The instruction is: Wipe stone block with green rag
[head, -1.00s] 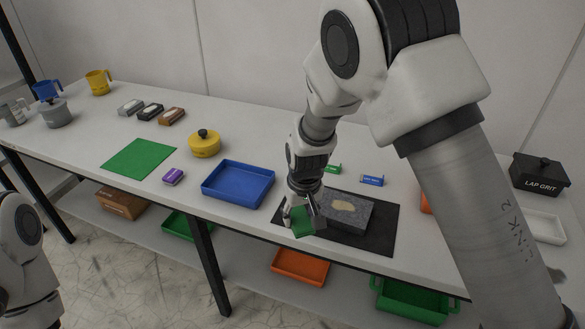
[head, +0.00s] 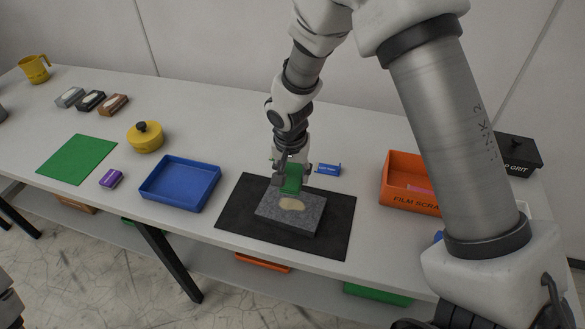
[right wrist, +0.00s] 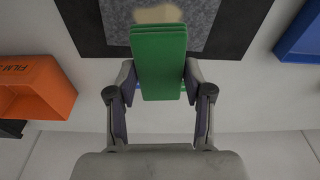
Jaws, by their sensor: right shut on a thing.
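The grey speckled stone block (head: 275,213) lies on a black mat (head: 232,220) and bears a tan smear (head: 291,204) on its top. My right gripper (head: 291,181) is at the block's far edge, shut on the folded green rag (head: 293,176). In the right wrist view the rag (right wrist: 159,62) is held between both fingers, and its end overlaps the edge of the tan smear (right wrist: 157,14). I cannot tell whether the rag touches the stone. My left gripper is not in view.
A blue tray (head: 180,205) stands left of the mat, and an orange bin (head: 408,201) stands to its right. A small blue box (head: 328,169) lies behind the block. A green sheet (head: 77,158), a purple item (head: 111,178) and a yellow pot (head: 146,141) are farther left.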

